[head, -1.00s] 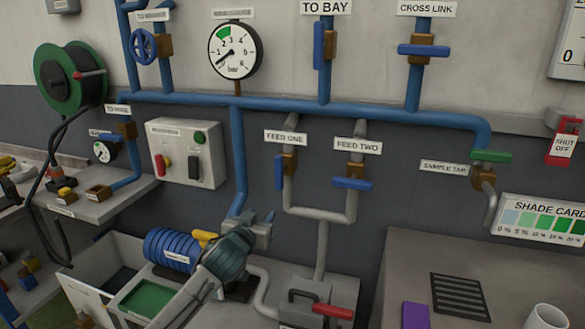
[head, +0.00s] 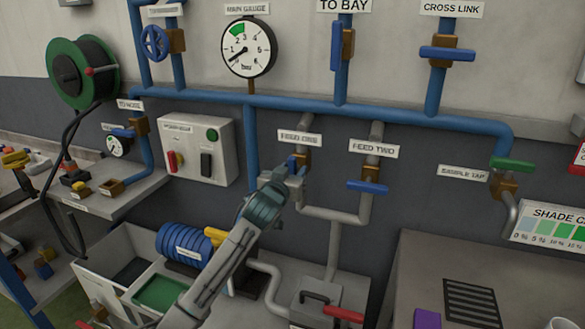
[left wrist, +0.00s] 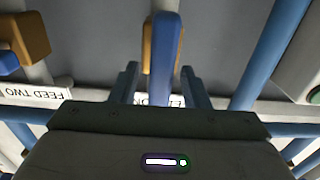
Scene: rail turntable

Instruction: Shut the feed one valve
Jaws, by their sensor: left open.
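The feed one valve has a blue lever (head: 291,162) on a brass body (head: 304,159), under the FEED ONE label (head: 299,138). My left gripper (head: 296,169) is at this lever and hides its lower part in the head view. In the left wrist view the blue lever (left wrist: 166,50) stands lengthwise between the two open fingers of my left gripper (left wrist: 158,68), with the brass body (left wrist: 149,50) behind it. Gaps show on both sides of the lever. My right gripper is in neither view.
The feed two valve's blue lever (head: 368,187) lies crosswise close to the right. A control box (head: 199,152) is to the left.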

